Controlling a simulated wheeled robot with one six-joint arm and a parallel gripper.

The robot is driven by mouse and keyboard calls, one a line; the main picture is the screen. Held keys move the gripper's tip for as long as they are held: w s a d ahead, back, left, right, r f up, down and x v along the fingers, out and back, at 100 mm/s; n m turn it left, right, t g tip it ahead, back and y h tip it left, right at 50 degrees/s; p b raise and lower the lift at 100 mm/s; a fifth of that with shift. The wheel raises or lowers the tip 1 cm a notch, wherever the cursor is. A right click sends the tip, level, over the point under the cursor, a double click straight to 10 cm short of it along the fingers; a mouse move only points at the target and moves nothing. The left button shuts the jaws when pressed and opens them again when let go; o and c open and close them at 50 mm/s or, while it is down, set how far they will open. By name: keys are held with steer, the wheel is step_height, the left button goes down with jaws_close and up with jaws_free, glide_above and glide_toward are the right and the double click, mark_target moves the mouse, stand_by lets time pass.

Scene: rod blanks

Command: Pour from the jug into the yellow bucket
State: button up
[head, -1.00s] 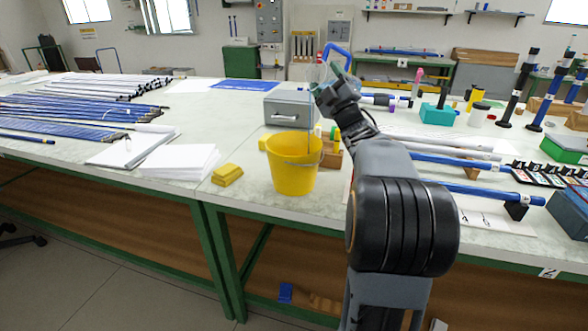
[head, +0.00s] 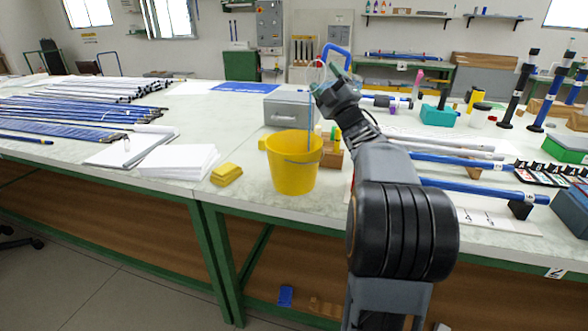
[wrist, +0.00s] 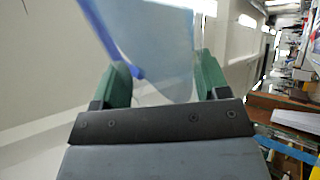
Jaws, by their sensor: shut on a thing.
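The yellow bucket (head: 295,170) stands upright on the pale bench near its front edge. My gripper (head: 332,78) is above the bucket, a little to its right, with green fingers shut on the jug. The jug (head: 318,72) is clear with a blue handle and is tipped to the left, mostly hidden by the gripper. In the wrist view the jug (wrist: 155,45) fills the space between both fingers. A thin blue stream (head: 311,112) falls from the jug's left side into the bucket's mouth. The level inside the bucket cannot be seen.
A yellow block (head: 226,175) and a white paper stack (head: 178,161) lie left of the bucket. A grey metal box (head: 287,109) stands behind it, and a wooden block (head: 332,157) is close on its right. Blue rods (head: 480,191) lie further right.

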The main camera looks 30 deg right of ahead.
steer(key=shift+s+a+f+n+y+b, duration=0.1)
steer(key=shift+f+n+y+b, duration=0.45)
steer(key=shift+n+y+b, duration=0.5)
steer(key=shift+w+a+f+n+y+b, duration=0.15)
steer(key=shift+f+n+y+b, duration=0.45)
steer(key=shift+b, duration=0.7)
steer(key=shift+s+a+f+n+y+b, duration=0.15)
steer(key=shift+f+n+y+b, duration=0.35)
steer(key=shift+n+b, duration=0.65)
stand_by(2.2)
steer(key=shift+r, duration=0.15)
stand_by(1.7)
steer(key=r+m+h+p, duration=0.1)
steer(key=m, duration=0.1)
steer(key=r+m+h+p, duration=0.1)
steer(key=shift+d+r+m+h, duration=0.2)
steer(key=shift+r+m+h, duration=0.15)
steer(key=shift+m, duration=0.05)
steer(key=shift+d+r+m+h+p, duration=0.1)
steer(key=shift+r+m+h+p, duration=0.1)
steer(key=shift+m+h+p, duration=0.3)
steer(key=shift+d+m+h, duration=0.1)
steer(key=shift+m+h, duration=0.2)
steer(key=shift+m, duration=0.2)
